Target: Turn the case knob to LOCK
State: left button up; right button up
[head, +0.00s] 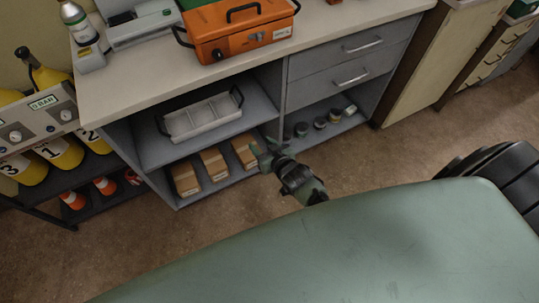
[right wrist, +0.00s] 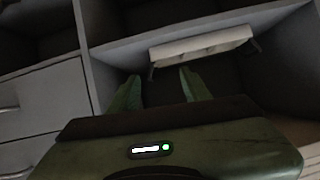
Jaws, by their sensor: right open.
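The orange case (head: 236,30) sits shut on the light countertop (head: 330,22) at the top of the head view, with a black handle on its lid. My right gripper (head: 267,152) is open and empty, well below the case, in front of the lower shelves. Its two green fingers (right wrist: 159,84) stand apart in the right wrist view. My left gripper is in neither view.
A white tray (head: 200,118) with black handles is on the upper shelf; cardboard boxes (head: 214,165) and several small jars are below. Grey drawers (head: 345,63) are right of the shelves. Numbered yellow cylinders (head: 62,152) are further left.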

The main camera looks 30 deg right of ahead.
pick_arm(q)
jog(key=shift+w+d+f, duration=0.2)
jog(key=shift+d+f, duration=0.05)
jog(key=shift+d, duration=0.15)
pick_arm(e)
jog(key=shift+g, duration=0.5)
jog(key=s+f, duration=0.1)
jog(key=f, duration=0.2)
jog(key=s+d+f, duration=0.1)
jog(key=shift+s+f, duration=0.3)
jog(key=s+d+f+n+g, duration=0.1)
jog(key=s+f+g, duration=0.5)
jog(key=s+f, duration=1.35)
jog(key=s+d+f+g, duration=0.1)
jog(key=s+f+g, duration=0.1)
jog(key=s, duration=0.9)
jog(key=s+d+f+n+g+h, duration=0.1)
jog(key=s+f+g, duration=0.1)
jog(key=s, duration=0.9)
jog(key=shift+s+f+n, duration=0.15)
jog(key=shift+f+n, duration=0.15)
